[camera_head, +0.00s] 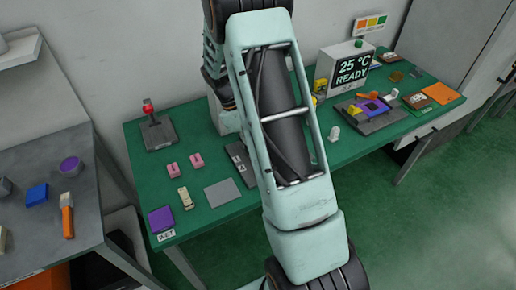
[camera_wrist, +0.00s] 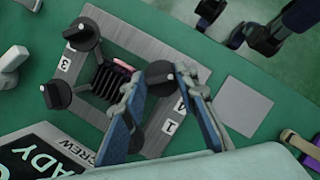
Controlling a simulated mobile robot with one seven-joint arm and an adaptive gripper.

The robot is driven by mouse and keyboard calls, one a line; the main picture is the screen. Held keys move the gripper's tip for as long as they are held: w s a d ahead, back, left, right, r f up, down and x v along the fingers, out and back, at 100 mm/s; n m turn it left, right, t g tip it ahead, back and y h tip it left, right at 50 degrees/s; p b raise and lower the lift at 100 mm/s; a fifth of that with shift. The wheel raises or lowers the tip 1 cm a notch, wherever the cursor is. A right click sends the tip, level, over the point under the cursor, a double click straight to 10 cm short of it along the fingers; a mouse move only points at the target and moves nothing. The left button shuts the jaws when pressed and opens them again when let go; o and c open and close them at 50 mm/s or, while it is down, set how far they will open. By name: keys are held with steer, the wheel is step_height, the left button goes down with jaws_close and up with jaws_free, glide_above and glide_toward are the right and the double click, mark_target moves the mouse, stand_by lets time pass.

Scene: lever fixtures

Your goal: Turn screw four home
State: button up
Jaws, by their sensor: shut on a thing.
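In the wrist view a grey fixture plate (camera_wrist: 125,32) carries several black screw knobs at its corners and white number labels. My gripper (camera_wrist: 160,84) has its two fingers on either side of a black knob (camera_wrist: 160,72), shut on it. The label 4 (camera_wrist: 182,103) is just beside this knob, partly covered by a finger. The label 1 (camera_wrist: 170,127) lies lower. Other knobs are at the top left (camera_wrist: 82,33), at the left (camera_wrist: 55,95) and partly behind a finger at the bottom (camera_wrist: 136,141). In the head view my arm hides most of the fixture (camera_head: 237,158) and my gripper.
A black ribbed block (camera_wrist: 112,80) with a pink piece sits mid-plate. A display reading READY (camera_wrist: 40,155) is close at lower left. A flat grey square (camera_wrist: 242,105) lies to the right. On the green bench (camera_head: 210,217) are a red-knobbed lever (camera_head: 150,112) and pink pieces (camera_head: 173,169).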

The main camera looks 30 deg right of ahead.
steer(key=m, duration=0.2)
steer(key=m+g+y, duration=0.1)
steer(key=m, duration=0.1)
steer(key=shift+w+d+m, duration=0.1)
steer(key=shift+d+m, duration=0.05)
steer(key=shift+m, duration=0.15)
steer(key=m+y, duration=0.1)
steer(key=m, duration=0.2)
steer(key=shift+d+m+y, duration=0.1)
steer(key=shift+m+y, duration=0.2)
steer(key=shift+y, duration=0.1)
steer(key=m+y, duration=0.1)
steer(key=m, duration=0.3)
steer(key=shift+d+m+y, duration=0.1)
steer(key=shift+m+y, duration=0.2)
steer(key=shift+y, duration=0.1)
steer(key=m, duration=0.2)
steer(key=m+t+y, duration=0.1)
steer(key=m, duration=0.1)
steer(key=shift+d+m+y+b, duration=0.1)
steer(key=shift+m+y+b, duration=0.2)
steer(key=o, duration=1.2)
steer(key=shift+c, duration=0.2)
